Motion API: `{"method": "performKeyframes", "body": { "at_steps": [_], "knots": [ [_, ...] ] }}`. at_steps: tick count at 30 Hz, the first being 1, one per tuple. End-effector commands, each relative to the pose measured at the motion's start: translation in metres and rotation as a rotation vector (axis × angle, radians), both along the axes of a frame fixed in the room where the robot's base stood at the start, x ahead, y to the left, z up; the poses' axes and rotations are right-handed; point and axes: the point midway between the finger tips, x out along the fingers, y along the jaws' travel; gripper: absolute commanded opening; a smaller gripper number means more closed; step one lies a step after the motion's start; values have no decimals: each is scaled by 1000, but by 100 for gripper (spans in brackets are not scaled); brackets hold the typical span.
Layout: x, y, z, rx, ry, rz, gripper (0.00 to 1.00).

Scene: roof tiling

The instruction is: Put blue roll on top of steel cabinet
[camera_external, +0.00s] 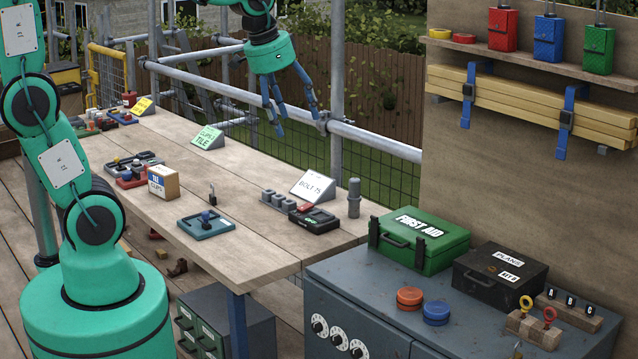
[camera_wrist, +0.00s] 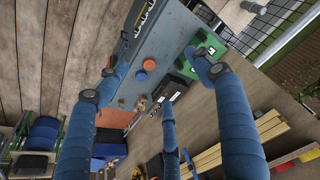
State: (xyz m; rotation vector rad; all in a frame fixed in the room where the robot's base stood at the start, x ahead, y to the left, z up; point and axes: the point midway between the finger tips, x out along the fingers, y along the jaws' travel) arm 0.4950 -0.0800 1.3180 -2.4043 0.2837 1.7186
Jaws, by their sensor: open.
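A blue roll (camera_external: 436,312) lies flat on top of the grey steel cabinet (camera_external: 345,272), right beside an orange roll (camera_external: 410,298). In the wrist view the blue roll (camera_wrist: 140,76) and orange roll (camera_wrist: 150,64) show between my fingers, well beyond them. The cabinet has several round dials on its front. My gripper (camera_external: 297,120) has blue fingers spread open. It hangs empty in the air above the far side of the wooden table, apart from the cabinet and the roll. The fingers are also open in the wrist view (camera_wrist: 150,88).
A green first-aid box (camera_external: 418,240), a black box (camera_external: 500,275) and a wooden block with eye bolts (camera_external: 532,328) share the cabinet top. The table (camera_external: 265,250) holds trays and label cards. A shelf with coloured boxes (camera_external: 550,45) is on the right wall. A metal rail runs behind the table.

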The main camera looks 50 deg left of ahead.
Motion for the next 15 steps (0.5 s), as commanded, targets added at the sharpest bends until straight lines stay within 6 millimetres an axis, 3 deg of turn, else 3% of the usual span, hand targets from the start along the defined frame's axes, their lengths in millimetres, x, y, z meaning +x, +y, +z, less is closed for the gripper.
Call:
{"method": "performKeyframes", "body": {
  "at_steps": [7, 15],
  "knots": [
    [-67, 39, 16, -22, -66, 101, 67],
    [-133, 68, 14, -41, -129, 201, 67]
  ]
}}
